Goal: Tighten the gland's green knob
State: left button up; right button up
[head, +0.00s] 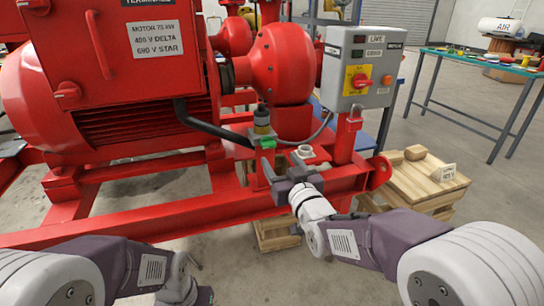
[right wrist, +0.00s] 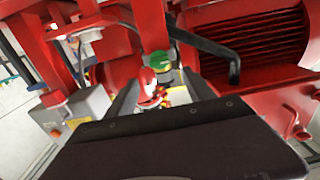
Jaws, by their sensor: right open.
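The gland's green knob (head: 267,143) shows in the head view below a dark and yellowish cylinder (head: 262,122), on the red skid beside the motor. In the right wrist view the green knob (right wrist: 157,59) lies beyond the fingertips, roughly between them. My right gripper (head: 272,168) is open, just in front of and below the knob; its two dark fingers (right wrist: 158,88) spread in the wrist view. I see no contact with the knob. A red and white part (right wrist: 150,88) shows between the fingers. My left arm is at the lower left, its gripper (head: 204,296) mostly cut off.
A pale hex fitting (head: 304,152) stands right of the knob. A black hose (head: 210,125) bends down close on its left. A grey control box (head: 362,78) with a red switch stands on a post at right.

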aim_at(270, 146)
jog(key=b+x, duration=0.2)
jog(key=x, duration=0.5)
jog(key=shift+w+f, duration=0.15)
jog(key=shift+w, duration=0.15)
jog(key=shift+w+a, duration=0.25)
jog(key=shift+w, duration=0.3)
grip_shut()
